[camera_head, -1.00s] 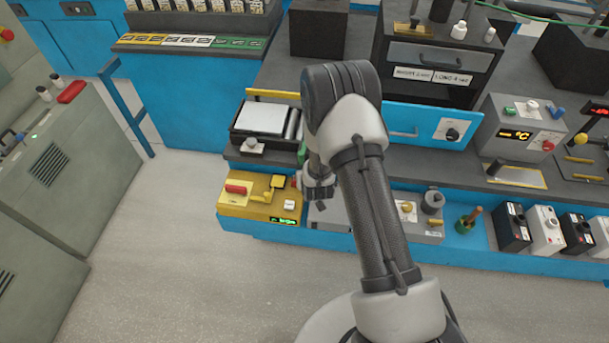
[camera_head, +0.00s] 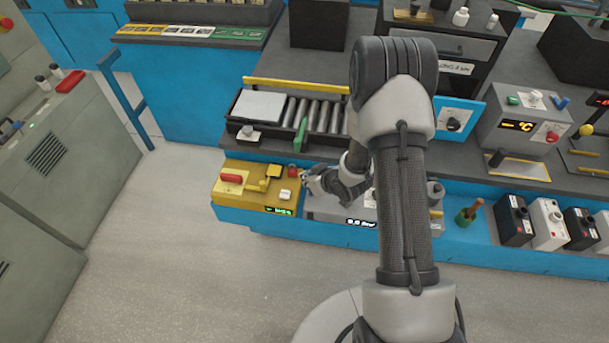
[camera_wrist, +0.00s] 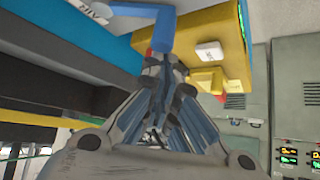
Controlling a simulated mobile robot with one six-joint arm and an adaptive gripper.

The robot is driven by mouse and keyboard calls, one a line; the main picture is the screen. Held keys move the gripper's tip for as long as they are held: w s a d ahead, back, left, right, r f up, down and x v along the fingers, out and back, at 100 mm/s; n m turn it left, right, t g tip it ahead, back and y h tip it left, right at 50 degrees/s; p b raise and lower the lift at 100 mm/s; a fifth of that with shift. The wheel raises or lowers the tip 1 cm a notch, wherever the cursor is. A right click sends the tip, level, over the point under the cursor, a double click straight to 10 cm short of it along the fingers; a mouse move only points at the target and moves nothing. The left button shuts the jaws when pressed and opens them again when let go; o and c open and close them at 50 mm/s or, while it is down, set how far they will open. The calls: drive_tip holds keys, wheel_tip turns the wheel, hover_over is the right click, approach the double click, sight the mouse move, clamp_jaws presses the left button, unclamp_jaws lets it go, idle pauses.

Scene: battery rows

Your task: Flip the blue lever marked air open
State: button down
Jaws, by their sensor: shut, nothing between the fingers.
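In the wrist view the blue lever (camera_wrist: 162,30) is a bent blue bar at the top, just beyond my fingertips. A white label reading AIR (camera_wrist: 88,10) lies to its left. My gripper (camera_wrist: 162,62) is shut and empty, its tips close below the lever's end; I cannot tell whether they touch it. In the head view my gripper (camera_head: 308,178) is just right of the yellow box (camera_head: 243,190), beside a small red part (camera_head: 292,172). I cannot make out the blue lever in the head view.
The yellow box carries a red-handled lever (camera_head: 231,178) and a white button (camera_head: 286,195). Behind it are a roller tray (camera_head: 325,117) and a green lever (camera_head: 301,134). A grey unit with a display (camera_head: 360,222) sits below my wrist. The floor in front is clear.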

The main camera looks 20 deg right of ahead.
sight(318, 200)
drive_tip(key=shift+s+d, duration=0.45)
drive_tip(key=shift+s, duration=0.4)
drive_tip(key=shift+s+d, duration=0.7)
drive_tip(key=shift+s, duration=0.05)
drive_tip(key=shift+s+d+f, duration=0.1)
drive_tip(key=shift+s+f, duration=0.05)
drive_tip(key=shift+s, duration=0.05)
